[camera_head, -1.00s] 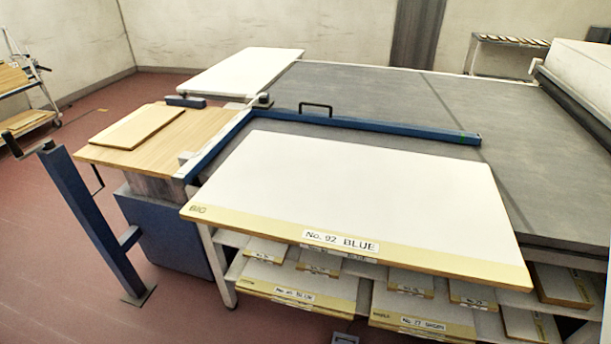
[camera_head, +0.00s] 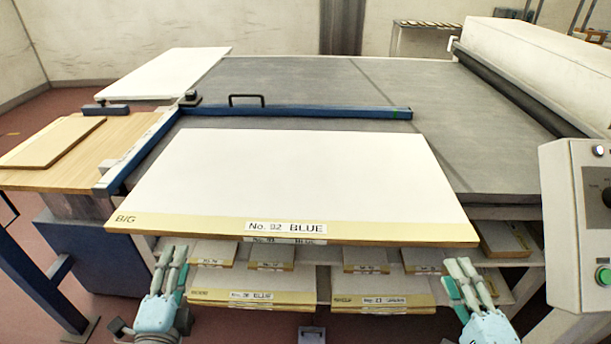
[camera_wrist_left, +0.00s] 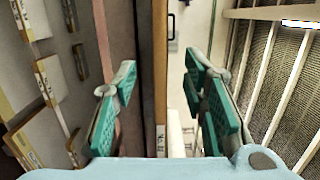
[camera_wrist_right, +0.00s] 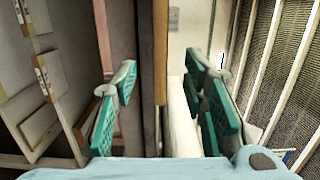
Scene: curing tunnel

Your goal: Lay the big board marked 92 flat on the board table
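The big board (camera_head: 300,180), white with a yellow front strip marked "BIG" and "No. 92 BLUE", lies flat on top of the shelf rack. My left gripper (camera_head: 173,258) is open at its front edge, near the left corner. My right gripper (camera_head: 462,268) is open near the right corner. The board's edge shows between the spread fingers in the left wrist view (camera_wrist_left: 160,75) and in the right wrist view (camera_wrist_right: 160,60), with a gap on both sides. No label shows which surface is the board table.
Smaller labelled boards (camera_head: 250,290) lie on shelves below. Behind is a wide grey surface (camera_head: 310,85) with a blue bar (camera_head: 300,112). A wooden table (camera_head: 80,150) holds a plain board at left; a white-topped table (camera_head: 170,72) stands behind. A control box (camera_head: 580,220) stands at right.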

